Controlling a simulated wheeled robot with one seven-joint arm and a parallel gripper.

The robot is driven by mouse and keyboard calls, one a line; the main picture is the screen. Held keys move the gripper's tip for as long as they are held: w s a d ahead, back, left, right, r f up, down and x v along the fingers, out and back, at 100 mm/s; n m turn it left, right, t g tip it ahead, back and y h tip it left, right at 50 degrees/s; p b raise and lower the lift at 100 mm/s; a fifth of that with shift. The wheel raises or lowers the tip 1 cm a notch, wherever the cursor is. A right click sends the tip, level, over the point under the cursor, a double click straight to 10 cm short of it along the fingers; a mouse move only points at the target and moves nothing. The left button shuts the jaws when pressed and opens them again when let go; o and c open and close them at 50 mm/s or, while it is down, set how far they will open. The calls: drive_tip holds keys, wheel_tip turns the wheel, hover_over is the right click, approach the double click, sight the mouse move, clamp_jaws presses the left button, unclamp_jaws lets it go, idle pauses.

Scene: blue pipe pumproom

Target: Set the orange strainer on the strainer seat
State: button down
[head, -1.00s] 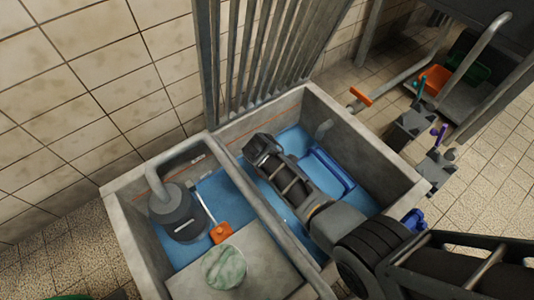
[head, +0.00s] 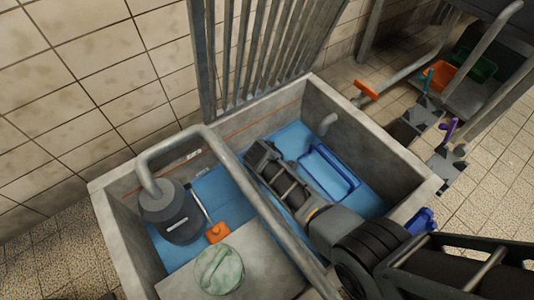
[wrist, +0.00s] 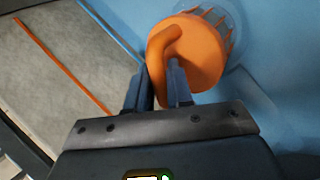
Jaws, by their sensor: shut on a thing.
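The orange strainer (wrist: 198,55) shows in the wrist view, with a round cap, a bent handle and slotted orange ribs at its far side. My gripper (wrist: 164,75) is shut on the strainer's handle, with one dark finger on each side. In the head view my gripper (head: 262,158) is down inside the concrete pit, and the strainer is hidden behind it. I cannot make out the strainer seat for certain in either view. Whether the strainer touches the blue surface below it is unclear.
The concrete pit (head: 118,235) has a blue floor, with a dark pump (head: 172,213) and an orange piece (head: 217,232) at left. A grey pipe (head: 262,200) crosses over it. A blue frame (head: 335,178) lies right of my arm. A raised grate (head: 265,60) stands behind.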

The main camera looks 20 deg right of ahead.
drive_tip(key=shift+f, duration=0.4)
drive_tip(key=c, duration=0.9)
unclamp_jaws()
wheel_tip(320, 180, up, 8)
drive_tip(key=p, duration=0.6)
drive_tip(key=s+r+m+g+h+p, duration=0.1)
drive_tip(key=s+r+m+p, duration=0.1)
drive_tip(key=r+p, duration=0.5)
drive_tip(key=s+r+m+g+h+p, duration=0.1)
drive_tip(key=s+r+m+p, duration=0.2)
drive_tip(key=s+r+p, duration=0.2)
drive_tip(key=s+r+m+g+p, duration=0.1)
drive_tip(key=s+r+m+p, duration=0.2)
drive_tip(key=r+p, duration=0.5)
drive_tip(key=shift+s+r+g+h+p, duration=0.35)
drive_tip(key=shift+s+g+h+p, duration=0.05)
drive_tip(key=shift+s+p, duration=0.15)
